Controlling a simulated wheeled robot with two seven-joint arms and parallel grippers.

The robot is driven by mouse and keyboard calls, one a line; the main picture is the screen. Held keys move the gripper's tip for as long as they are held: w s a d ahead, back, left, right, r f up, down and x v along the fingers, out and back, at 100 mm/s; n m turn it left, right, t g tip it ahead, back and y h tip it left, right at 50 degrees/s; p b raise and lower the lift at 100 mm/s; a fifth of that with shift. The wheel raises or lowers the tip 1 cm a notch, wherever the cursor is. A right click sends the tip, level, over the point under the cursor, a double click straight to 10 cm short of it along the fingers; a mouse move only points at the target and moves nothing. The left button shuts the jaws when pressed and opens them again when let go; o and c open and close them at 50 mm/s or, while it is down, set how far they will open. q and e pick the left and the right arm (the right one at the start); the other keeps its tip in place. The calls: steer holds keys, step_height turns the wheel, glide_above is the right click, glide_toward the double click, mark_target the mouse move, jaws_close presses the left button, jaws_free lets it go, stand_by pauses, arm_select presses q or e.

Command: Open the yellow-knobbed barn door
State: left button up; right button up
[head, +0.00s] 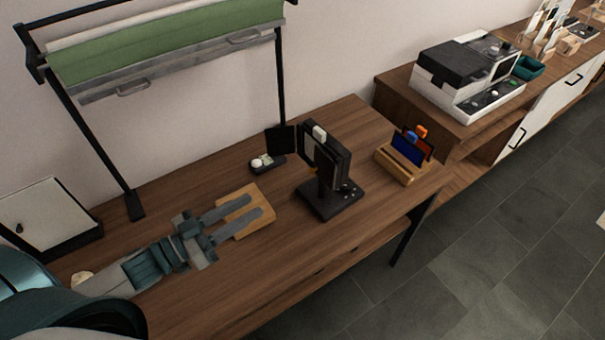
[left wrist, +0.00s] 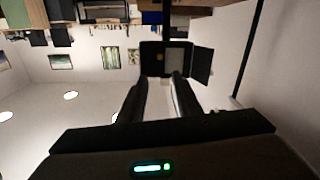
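A black lamp-like fixture (head: 325,160) on a stand sits on the wooden table, with dark flat flaps at its head. One flap (head: 281,140) sticks out to the left. A small yellow spot, likely the knob (head: 312,170), shows on its left side. The fixture head also shows in the left wrist view (left wrist: 165,61), beyond the fingers, with one flap (left wrist: 202,64) spread to the right. My left gripper (head: 254,206) is open and empty, left of the fixture and apart from it, above a light wooden board (head: 233,222). My right gripper is not in view.
A small dark box with round white parts (head: 262,163) stands behind the board. A wooden holder with blue and orange cards (head: 402,165) is at the right. A black frame with a green roll (head: 160,45) rises behind. The front table strip is clear.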

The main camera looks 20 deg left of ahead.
mark_target(310, 171)
arm_select(q)
steer(key=p+x, duration=0.4)
steer(key=x, duration=1)
steer(key=shift+w+d+p, duration=0.1)
steer(key=shift+w+p, duration=0.1)
steer(key=shift+p, duration=0.1)
steer(key=shift+x, duration=0.95)
jaws_close()
